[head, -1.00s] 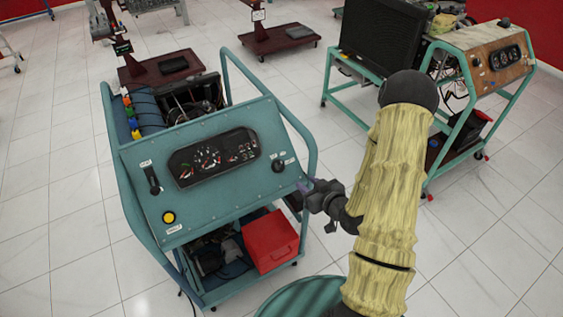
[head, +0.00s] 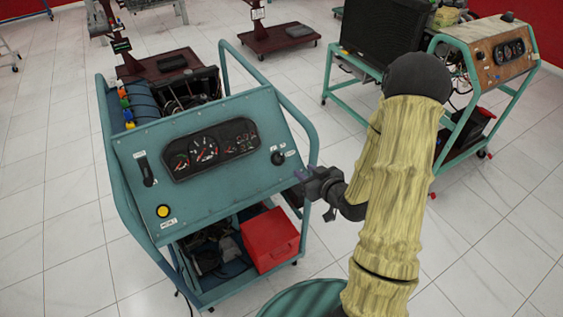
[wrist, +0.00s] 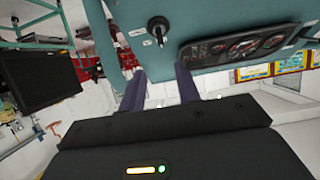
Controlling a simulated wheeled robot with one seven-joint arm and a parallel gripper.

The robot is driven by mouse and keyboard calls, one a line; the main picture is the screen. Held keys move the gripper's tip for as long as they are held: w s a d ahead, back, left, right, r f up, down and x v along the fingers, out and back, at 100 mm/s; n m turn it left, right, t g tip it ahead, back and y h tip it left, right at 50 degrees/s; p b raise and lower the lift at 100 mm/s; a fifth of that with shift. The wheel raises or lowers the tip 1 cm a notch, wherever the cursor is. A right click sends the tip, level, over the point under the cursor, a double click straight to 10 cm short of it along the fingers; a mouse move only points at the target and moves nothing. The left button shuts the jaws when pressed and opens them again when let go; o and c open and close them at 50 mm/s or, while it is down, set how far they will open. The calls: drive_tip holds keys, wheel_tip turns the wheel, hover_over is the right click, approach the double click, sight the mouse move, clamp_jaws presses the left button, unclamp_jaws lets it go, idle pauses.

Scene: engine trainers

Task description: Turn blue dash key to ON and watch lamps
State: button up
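The teal engine trainer's sloped dash (head: 215,205) stands left of my arm. A small black key switch (head: 277,157) sits near the dash's right edge, beside small white labels. The same switch shows at the top of the wrist view (wrist: 158,28), with a short bar tilted on it; its position marking is too small to read. The gauge cluster (head: 210,149) shows dials with pale and reddish marks; lit lamps cannot be told apart. My gripper (head: 303,178) is just right of and below the switch, apart from it. Its two purple fingers (wrist: 161,88) are spread with nothing between them.
A black lever (head: 147,171) and yellow button (head: 163,211) are on the dash's left. A teal side rail (head: 312,145) runs close to my gripper. A red box (head: 270,240) sits below. A second trainer (head: 495,65) stands right; tiled floor lies between.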

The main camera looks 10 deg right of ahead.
sight(283, 158)
drive_tip(key=shift+w+a+f+b, duration=0.25)
drive_tip(key=shift+w+f+b, duration=0.15)
drive_tip(key=shift+b, duration=1.3)
drive_tip(key=p+x, duration=0.2)
drive_tip(key=x, duration=1.2)
drive_tip(key=shift+w+r, duration=0.1)
drive_tip(key=shift+w, duration=0.15)
clamp_jaws()
drive_tip(key=shift+s, duration=0.1)
